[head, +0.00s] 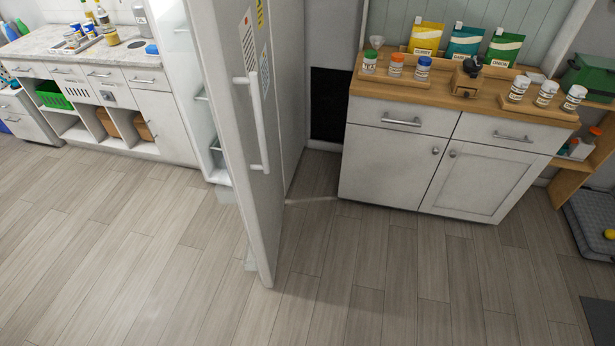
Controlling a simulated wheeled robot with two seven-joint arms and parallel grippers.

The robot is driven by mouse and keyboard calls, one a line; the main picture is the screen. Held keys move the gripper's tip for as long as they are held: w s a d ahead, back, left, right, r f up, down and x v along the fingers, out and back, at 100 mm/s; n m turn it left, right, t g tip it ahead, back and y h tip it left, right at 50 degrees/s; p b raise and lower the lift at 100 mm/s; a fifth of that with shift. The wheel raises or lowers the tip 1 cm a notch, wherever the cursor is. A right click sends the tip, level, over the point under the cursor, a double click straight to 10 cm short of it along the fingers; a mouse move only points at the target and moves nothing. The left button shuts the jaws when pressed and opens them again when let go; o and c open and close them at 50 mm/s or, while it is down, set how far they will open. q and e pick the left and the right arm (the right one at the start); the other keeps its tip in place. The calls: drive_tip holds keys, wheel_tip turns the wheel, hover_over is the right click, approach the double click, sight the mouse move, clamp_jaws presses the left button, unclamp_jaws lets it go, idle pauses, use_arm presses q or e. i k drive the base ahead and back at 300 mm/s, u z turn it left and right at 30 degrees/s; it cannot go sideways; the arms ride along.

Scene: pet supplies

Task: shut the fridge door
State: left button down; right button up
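The fridge door (230,120) stands open in the middle of the head view, swung out toward me and seen nearly edge-on. Its long vertical handle (259,125) is on the face turned to the right. Neither of my grippers is in view, and nothing touches the door or handle.
A wooden-topped cabinet (440,160) with jars and pouches stands right of the fridge. A marble-topped counter (100,75) with open shelves is at the left. The wooden floor (400,290) in front is clear.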

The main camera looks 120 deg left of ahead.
sight(228, 37)
drive_tip(key=i, duration=0.55)
drive_tip(key=u, duration=4.7)
drive_tip(key=i, duration=1.75)
drive_tip(key=u, duration=0.15)
